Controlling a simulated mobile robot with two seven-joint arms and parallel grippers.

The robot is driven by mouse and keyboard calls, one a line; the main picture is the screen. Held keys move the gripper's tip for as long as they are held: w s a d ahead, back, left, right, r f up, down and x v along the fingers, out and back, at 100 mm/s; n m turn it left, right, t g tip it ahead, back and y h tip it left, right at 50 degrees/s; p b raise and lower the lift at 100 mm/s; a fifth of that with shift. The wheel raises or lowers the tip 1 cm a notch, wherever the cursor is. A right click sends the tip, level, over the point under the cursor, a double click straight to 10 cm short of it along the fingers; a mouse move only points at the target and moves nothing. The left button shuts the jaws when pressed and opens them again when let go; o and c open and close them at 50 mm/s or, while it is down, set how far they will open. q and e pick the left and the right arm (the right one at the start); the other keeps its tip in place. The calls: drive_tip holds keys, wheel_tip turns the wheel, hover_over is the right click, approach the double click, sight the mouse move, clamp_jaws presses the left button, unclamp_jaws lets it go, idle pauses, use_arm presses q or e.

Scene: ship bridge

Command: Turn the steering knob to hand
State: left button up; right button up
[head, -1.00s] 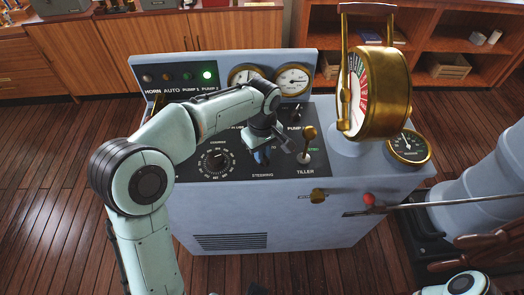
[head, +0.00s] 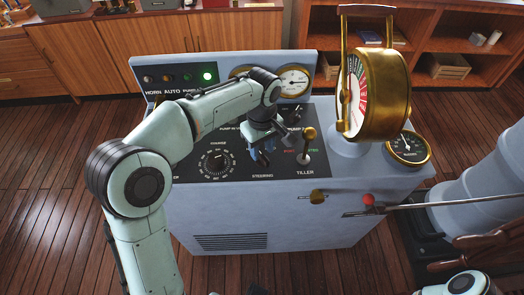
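The control console carries a panel with the printed word STEERING near its front edge. My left gripper (head: 266,150) points down at the panel just above that word. Blue parts show at its fingertips; I cannot tell whether they belong to the gripper or to a knob. The steering knob itself is not clearly visible, as the gripper and wrist cover that spot. Whether the fingers touch or hold it cannot be made out. My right gripper is out of view; only a bit of my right arm shows at the bottom right.
The tiller lever (head: 308,141) stands close to the right of my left gripper. The round course dial (head: 217,163) lies to its left. A tall brass telegraph (head: 380,95) rises at the console's right. A green lamp (head: 207,77) glows on the back panel.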

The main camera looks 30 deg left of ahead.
sight(262, 155)
use_arm(q)
wheel_tip(262, 155, up, 11)
drive_tip(key=p, duration=0.2)
drive_tip(key=shift+f, duration=0.15)
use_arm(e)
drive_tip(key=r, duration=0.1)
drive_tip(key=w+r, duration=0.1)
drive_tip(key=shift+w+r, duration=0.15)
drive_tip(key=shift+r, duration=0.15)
use_arm(q)
drive_tip(key=shift+f, duration=0.1)
